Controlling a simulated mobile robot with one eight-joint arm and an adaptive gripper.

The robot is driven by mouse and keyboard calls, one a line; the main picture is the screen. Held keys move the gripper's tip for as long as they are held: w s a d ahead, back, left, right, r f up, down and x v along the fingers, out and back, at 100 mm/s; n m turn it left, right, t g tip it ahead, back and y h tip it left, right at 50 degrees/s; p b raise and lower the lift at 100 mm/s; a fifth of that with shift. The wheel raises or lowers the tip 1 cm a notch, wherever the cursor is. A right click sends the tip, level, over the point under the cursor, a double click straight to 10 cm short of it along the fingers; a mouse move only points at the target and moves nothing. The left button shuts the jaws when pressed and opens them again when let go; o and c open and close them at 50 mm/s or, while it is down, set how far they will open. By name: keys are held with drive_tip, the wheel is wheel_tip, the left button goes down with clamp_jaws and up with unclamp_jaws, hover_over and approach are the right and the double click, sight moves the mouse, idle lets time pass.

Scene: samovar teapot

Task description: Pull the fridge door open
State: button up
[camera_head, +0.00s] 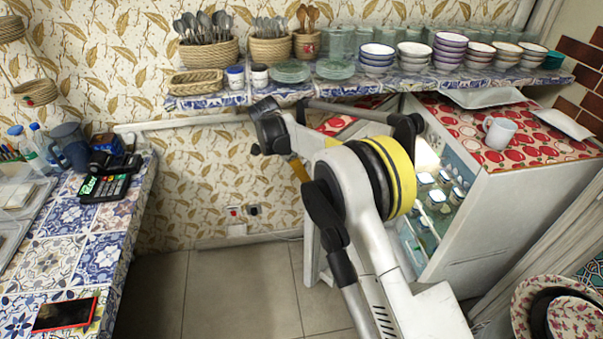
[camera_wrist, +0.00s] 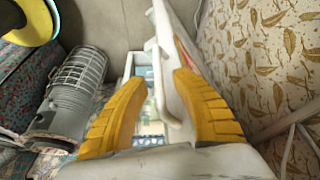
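The fridge (camera_head: 530,205) stands at the right in the head view with its front open. Jars and cups show on its lit shelves. The pale door (camera_head: 311,245) stands swung out to the left, away from the cabinet, mostly hidden behind my arm. One yellow finger of my gripper (camera_head: 299,170) shows near the door's outer side; the rest is hidden. In the wrist view my gripper (camera_wrist: 160,82) has its yellow fingers wide apart. The white door edge (camera_wrist: 165,60) runs between them, closer to the right finger. A gap shows beside the left finger; contact on the right is unclear.
A tiled shelf (camera_head: 205,98) with bowls, glasses and cutlery baskets runs along the wall above. A tiled counter (camera_head: 100,262) is at the left. A mug (camera_head: 499,132) stands on the fridge top. Floor (camera_head: 240,290) between counter and fridge is clear.

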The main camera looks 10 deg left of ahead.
drive_tip(key=v, duration=1.2)
drive_tip(key=shift+c, duration=0.5)
